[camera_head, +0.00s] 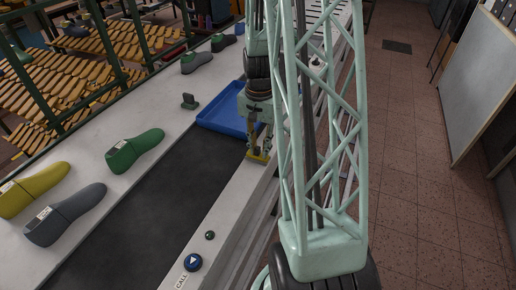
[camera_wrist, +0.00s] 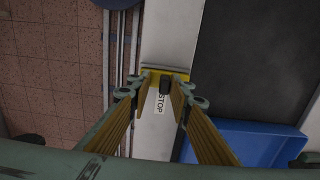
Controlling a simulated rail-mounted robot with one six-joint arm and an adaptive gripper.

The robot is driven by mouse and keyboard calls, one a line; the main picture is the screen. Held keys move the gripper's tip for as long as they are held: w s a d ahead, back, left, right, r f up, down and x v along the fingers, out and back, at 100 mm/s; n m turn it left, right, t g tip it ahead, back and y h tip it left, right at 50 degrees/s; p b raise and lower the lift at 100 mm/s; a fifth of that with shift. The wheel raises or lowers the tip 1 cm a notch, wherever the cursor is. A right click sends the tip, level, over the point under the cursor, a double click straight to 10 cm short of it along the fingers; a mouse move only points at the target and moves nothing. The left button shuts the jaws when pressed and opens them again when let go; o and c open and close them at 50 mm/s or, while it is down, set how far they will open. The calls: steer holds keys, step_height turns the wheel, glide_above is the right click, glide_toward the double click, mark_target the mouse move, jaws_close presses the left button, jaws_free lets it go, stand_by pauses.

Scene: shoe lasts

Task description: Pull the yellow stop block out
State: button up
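The yellow stop block (camera_head: 258,156) sits on the pale rail beside the dark belt in the head view. In the wrist view the yellow block (camera_wrist: 153,72) lies crosswise on the pale rail. My gripper (camera_head: 257,146) is right over the block and points down. In the wrist view my gripper (camera_wrist: 164,82) has its two fingers apart, one on each side of the knob, with a gap to it. Whether the fingertips touch the block is not clear.
A blue tray (camera_head: 217,120) stands at the belt's end, close to my gripper. Green (camera_head: 135,150), yellow (camera_head: 32,190) and grey (camera_head: 66,214) shoe lasts lie on the left ledge. A blue CALL button (camera_head: 192,262) is on the near rail. The dark belt (camera_head: 150,205) is bare.

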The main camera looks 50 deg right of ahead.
mark_target(259, 148)
steer(key=shift+o, duration=0.3)
steer(key=shift+w, duration=0.15)
steer(key=shift+r, duration=0.15)
steer(key=shift+r, duration=0.65)
step_height(259, 148, up, 10)
steer(key=shift+r, duration=0.2)
stand_by(0.9)
